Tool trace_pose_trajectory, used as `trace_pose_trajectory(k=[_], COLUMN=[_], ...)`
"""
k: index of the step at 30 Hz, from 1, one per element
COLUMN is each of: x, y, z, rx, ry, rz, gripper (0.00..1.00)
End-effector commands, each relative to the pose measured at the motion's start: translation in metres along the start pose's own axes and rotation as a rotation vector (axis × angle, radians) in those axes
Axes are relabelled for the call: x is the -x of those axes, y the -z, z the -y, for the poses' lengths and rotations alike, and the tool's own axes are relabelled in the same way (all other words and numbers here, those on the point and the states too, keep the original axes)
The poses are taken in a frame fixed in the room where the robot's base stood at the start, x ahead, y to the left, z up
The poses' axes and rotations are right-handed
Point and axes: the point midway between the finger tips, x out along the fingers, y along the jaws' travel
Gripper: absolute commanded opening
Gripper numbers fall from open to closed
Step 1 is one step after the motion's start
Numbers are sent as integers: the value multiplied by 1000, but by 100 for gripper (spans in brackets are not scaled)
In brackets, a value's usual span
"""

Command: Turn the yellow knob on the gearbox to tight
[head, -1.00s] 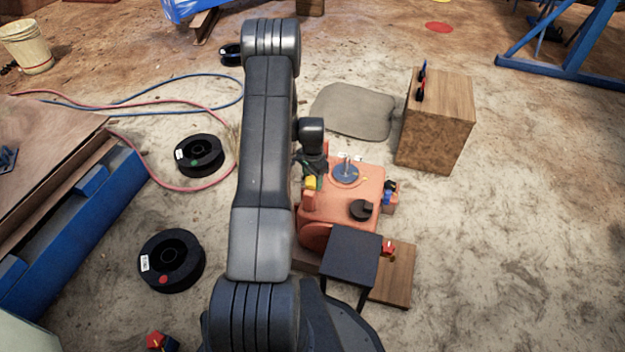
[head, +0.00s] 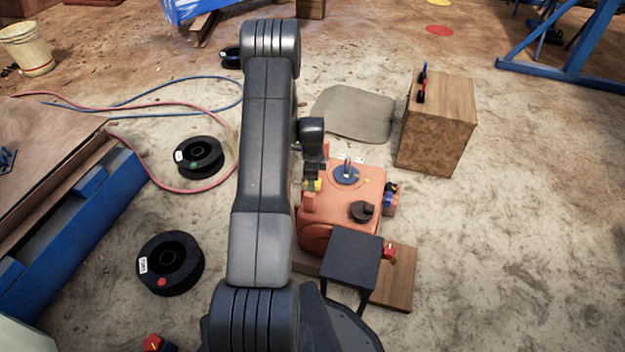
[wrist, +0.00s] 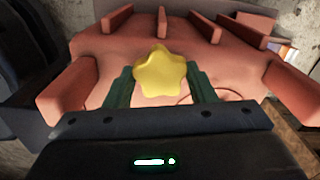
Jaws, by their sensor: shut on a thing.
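The yellow knob (wrist: 160,73) is a rounded star shape on the orange gearbox (wrist: 225,70). In the wrist view it sits between the two green fingers of my gripper (wrist: 161,84), which are shut on it. In the head view the gearbox (head: 340,205) stands right of my arm, and only a small part of the yellow knob (head: 313,185) shows beside my gripper (head: 315,174). The arm hides part of the gearbox's left side. I cannot make out a tight marking or the knob's angle.
A black stand (head: 352,258) is in front of the gearbox, over a wooden board (head: 398,278). A wooden block (head: 437,122) stands behind to the right. Black spools (head: 171,263) and hoses (head: 150,97) lie to the left. The floor on the right is clear.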

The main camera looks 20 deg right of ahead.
Motion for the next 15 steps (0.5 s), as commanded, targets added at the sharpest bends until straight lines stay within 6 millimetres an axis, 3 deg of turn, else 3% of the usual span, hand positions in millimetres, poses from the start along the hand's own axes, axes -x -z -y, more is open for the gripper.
trace_pose_trajectory(k=[15], x=[1], y=[0], z=[1], rx=[-78], ry=[1], rz=[0], gripper=[27])
